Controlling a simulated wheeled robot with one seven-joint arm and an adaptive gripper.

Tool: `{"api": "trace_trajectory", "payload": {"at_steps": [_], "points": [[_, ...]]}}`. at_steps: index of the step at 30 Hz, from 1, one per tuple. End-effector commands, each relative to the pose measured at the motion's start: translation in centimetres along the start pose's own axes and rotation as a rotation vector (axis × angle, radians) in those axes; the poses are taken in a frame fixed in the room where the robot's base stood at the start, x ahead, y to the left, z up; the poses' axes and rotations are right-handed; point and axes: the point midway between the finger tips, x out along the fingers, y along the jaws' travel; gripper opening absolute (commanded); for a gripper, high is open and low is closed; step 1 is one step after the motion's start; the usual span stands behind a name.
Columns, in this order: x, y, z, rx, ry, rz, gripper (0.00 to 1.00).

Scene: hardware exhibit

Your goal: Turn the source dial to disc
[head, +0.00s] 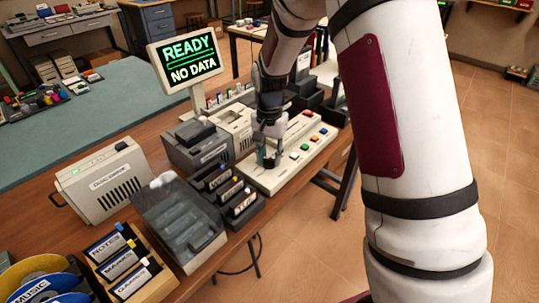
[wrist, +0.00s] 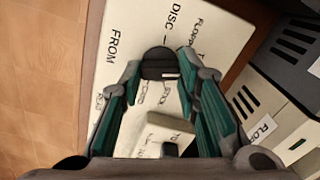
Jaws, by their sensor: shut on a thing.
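The source dial (wrist: 158,62) is a dark round knob on a cream control panel (wrist: 232,45) in the wrist view. My gripper (wrist: 160,66) has its teal-padded fingers on both sides of the dial, shut on it. The panel has printed words around the dial: "DISC" above it, "FROM" to the upper left, and a partly cut "FLOPP" to the upper right. A small pale mark shows at the dial's lower right edge; I cannot tell which label it points at. In the head view my gripper (head: 268,153) is down at the panel's (head: 252,180) near end and hides the dial.
A screen (head: 188,58) reads "READY NO DATA". Colored buttons (head: 315,139) sit on the panel's far part. A disc drive (head: 105,180), a clear-lidded box (head: 180,220), a cartridge rack (head: 228,195) and a card crate (head: 125,265) crowd the bench left of the panel.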

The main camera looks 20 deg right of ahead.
Motion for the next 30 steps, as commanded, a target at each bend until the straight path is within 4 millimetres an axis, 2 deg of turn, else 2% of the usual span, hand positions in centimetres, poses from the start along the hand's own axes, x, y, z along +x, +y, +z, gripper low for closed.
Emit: {"api": "trace_trajectory", "payload": {"at_steps": [11,30], "points": [[-0.02,0.01,-0.01,-0.116,-0.001,0.0,0.02],[-0.07,-0.02,0.0,-0.696,-0.001,-0.001,0.02]]}}
